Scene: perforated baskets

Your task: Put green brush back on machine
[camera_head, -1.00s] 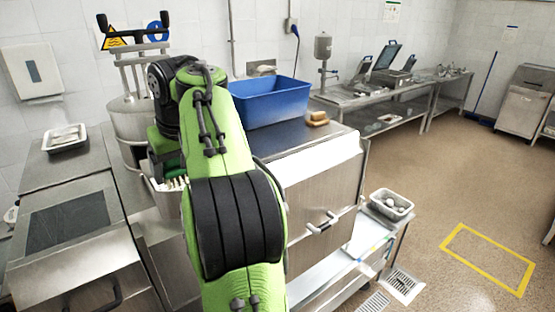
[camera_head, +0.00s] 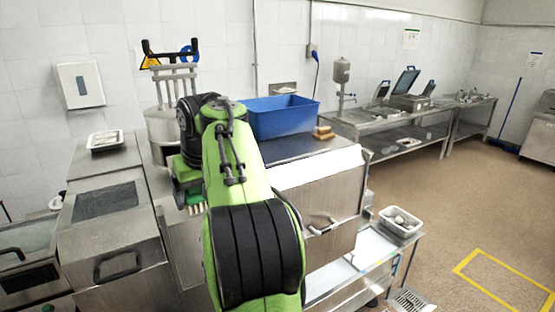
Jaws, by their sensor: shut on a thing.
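My gripper (camera_head: 184,168) shows at the end of my green arm, left of the picture's middle, partly hidden by the arm's own links. It is shut on the green brush (camera_head: 194,199), whose pale bristles face down. The brush is held in front of a steel machine with a round metal body (camera_head: 162,126) and pipes on top. The arm hides much of the area around the brush, and I cannot tell whether the brush touches anything.
A blue tub (camera_head: 284,118) and sponges (camera_head: 323,132) stand on the steel counter to the right. A white tray (camera_head: 105,140) lies on the left counter. A basket of pale items (camera_head: 401,222) sits on a low shelf. The floor at right is clear.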

